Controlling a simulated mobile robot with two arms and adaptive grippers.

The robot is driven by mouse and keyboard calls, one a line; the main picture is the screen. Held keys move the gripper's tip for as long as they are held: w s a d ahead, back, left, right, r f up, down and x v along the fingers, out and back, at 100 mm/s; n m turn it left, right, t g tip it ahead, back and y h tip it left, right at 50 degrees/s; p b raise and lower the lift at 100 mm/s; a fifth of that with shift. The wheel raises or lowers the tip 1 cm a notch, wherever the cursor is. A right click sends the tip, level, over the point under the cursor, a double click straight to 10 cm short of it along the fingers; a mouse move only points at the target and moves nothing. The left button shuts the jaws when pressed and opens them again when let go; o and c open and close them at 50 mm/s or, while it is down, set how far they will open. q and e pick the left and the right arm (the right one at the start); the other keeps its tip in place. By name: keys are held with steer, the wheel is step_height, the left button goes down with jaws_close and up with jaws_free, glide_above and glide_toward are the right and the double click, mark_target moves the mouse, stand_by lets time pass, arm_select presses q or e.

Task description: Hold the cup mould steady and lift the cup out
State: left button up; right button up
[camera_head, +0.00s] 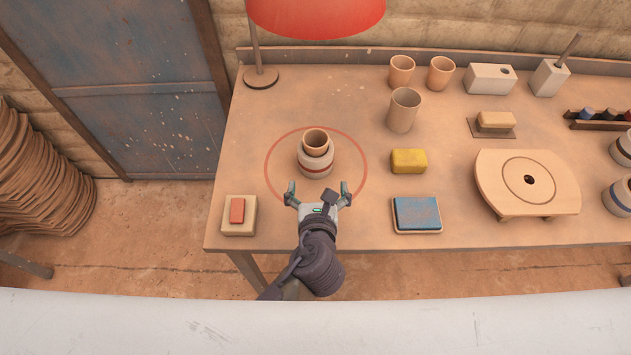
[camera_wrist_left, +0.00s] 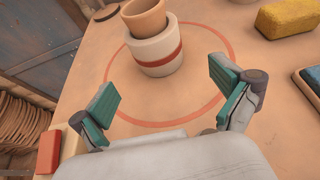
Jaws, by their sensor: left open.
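The cup mould (camera_head: 316,166) is a pale round block with a dark red band, standing upright inside a red circle drawn on the table. The clay-coloured cup (camera_head: 316,139) sits in its top, with its rim standing above the mould. My left gripper (camera_head: 317,188) is open and empty in front of the mould, its fingers apart and pointing toward it. In the left wrist view the mould (camera_wrist_left: 156,57) and the cup (camera_wrist_left: 144,17) show beyond the two open fingers (camera_wrist_left: 172,92), not between them. The cup's top edge is cut off there. My right gripper is not in view.
A red block on a pale base (camera_head: 238,212) lies left of my gripper. A yellow sponge (camera_head: 408,161) and a blue pad (camera_head: 417,213) lie to the right. A taller cup (camera_head: 404,110) stands behind the sponge. A red lamp (camera_head: 315,14) hangs over the back.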

mark_target(316, 157)
arm_select(q)
steer(key=shift+w+a, duration=0.25)
steer(key=shift+w, duration=0.1)
steer(key=x, duration=1.1)
steer(key=shift+w+f, duration=0.25)
steer(key=c, duration=1.2)
